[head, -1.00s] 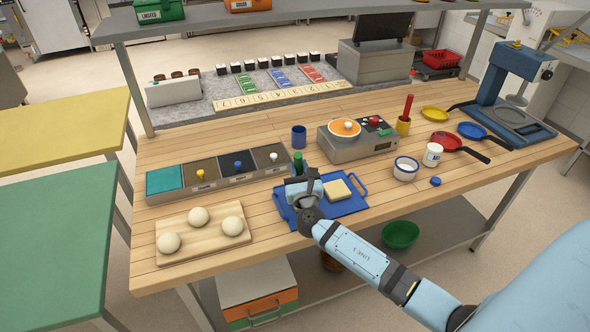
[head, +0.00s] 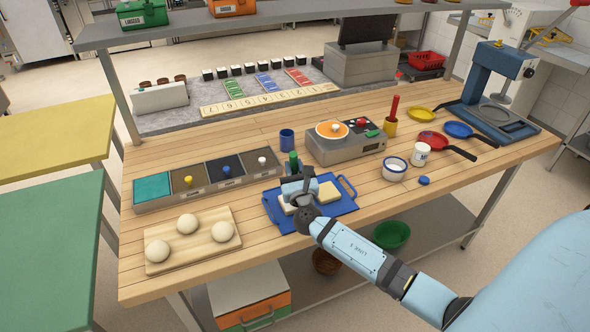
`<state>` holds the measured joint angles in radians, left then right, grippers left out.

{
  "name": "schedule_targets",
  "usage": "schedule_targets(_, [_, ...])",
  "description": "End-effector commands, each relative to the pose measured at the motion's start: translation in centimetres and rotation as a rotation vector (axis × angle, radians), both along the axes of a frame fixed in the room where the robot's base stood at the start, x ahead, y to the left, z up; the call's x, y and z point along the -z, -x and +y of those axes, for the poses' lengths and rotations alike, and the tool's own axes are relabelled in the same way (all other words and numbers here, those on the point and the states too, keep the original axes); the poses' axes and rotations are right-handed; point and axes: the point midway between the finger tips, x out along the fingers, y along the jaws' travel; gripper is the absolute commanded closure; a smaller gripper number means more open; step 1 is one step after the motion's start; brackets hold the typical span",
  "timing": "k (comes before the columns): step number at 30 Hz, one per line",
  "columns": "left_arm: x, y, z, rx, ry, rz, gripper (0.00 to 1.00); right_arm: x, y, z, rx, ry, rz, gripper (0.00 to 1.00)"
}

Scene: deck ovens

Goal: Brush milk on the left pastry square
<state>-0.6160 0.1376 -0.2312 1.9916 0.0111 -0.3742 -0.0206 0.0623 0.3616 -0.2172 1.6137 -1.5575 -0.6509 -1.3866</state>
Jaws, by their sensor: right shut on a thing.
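A blue tray (head: 345,207) lies near the table's front edge with two pale pastry squares on it. The left pastry square (head: 287,207) is mostly hidden behind my right gripper; a corner shows. The right pastry square (head: 328,192) is partly in view. My right gripper (head: 298,186) is over the left square, shut on what looks like a brush (head: 293,160), whose green handle sticks up behind it. The brush tip is hidden, so I cannot tell whether it touches the pastry. A blue-rimmed white bowl (head: 394,172) stands right of the tray; its contents are unclear. My left gripper is out of view.
A wooden board (head: 192,257) with three dough balls lies left of the tray. A bin row (head: 205,190), a blue cup (head: 287,138) and a scale-like device (head: 340,153) stand behind. A white jar (head: 421,154) and pans (head: 432,139) are to the right.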

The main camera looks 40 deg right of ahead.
Motion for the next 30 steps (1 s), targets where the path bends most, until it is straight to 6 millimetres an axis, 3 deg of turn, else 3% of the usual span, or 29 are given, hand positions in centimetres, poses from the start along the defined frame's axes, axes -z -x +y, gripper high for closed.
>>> schedule_targets(8, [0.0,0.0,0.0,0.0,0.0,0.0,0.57,0.1,-0.1,0.6,-0.001,-0.002,0.002,1.0])
schedule_targets(30, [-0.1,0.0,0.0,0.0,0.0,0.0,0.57,-0.1,-1.1,4.8,-0.002,-0.003,0.0,1.0])
